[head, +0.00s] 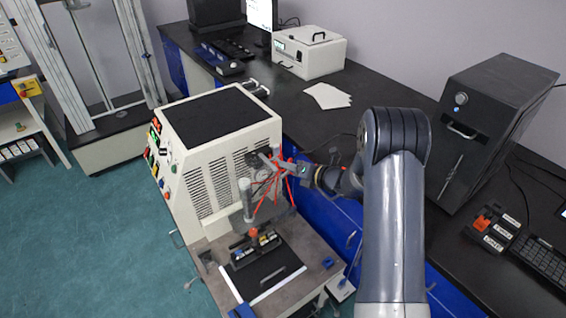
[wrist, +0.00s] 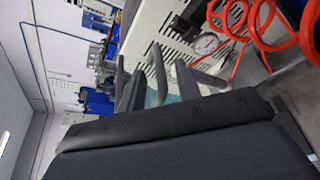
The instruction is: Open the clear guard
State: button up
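The cream rheometer (head: 215,150) stands at the centre of the head view, with a press column (head: 246,200) at its front. I cannot make out the clear guard for certain in either view. My gripper (head: 272,163) is at the upper front of the machine, beside the red coiled tubing. In the wrist view its fingers (wrist: 140,75) stand apart with a gap between them, and I see nothing held. The red coils also show in the wrist view (wrist: 245,25), next to a round dial gauge (wrist: 206,44). Whether a finger touches anything is unclear.
A black tray (head: 256,248) sits on the machine's lower table. A black bench (head: 290,105) runs behind, with a white box instrument (head: 308,52), papers (head: 327,96) and a black cabinet (head: 490,125). Teal floor (head: 85,235) is open at the left.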

jog(key=shift+x, duration=1.85)
jog(key=shift+c, duration=0.5)
grip_shut()
